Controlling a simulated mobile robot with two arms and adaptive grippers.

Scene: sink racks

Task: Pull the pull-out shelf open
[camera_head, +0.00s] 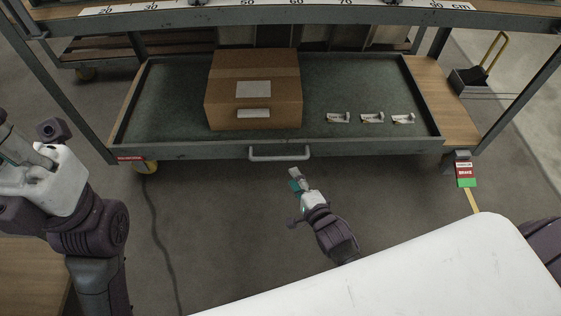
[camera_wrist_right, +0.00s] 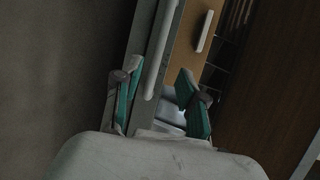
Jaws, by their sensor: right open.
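The pull-out shelf (camera_head: 350,145) is a green tray with a raised rim, low in the grey rack. Its light bar handle (camera_head: 280,158) is on the front edge, and the bar also shows in the right wrist view (camera_wrist_right: 160,50). My right gripper (camera_head: 296,181) is open, just below and in front of the handle, apart from it in the head view. In the right wrist view its teal-padded fingers (camera_wrist_right: 157,95) are spread, with the bar's end between them in the picture. My left gripper (camera_head: 22,150) is at the left edge; its finger state is unclear.
A cardboard box (camera_head: 255,65) stands on the tray, with several small white labelled items (camera_head: 372,118) to its right. The rack's ruler beam (camera_head: 280,6) runs above. A red and green brake tag (camera_head: 465,174) is at right.

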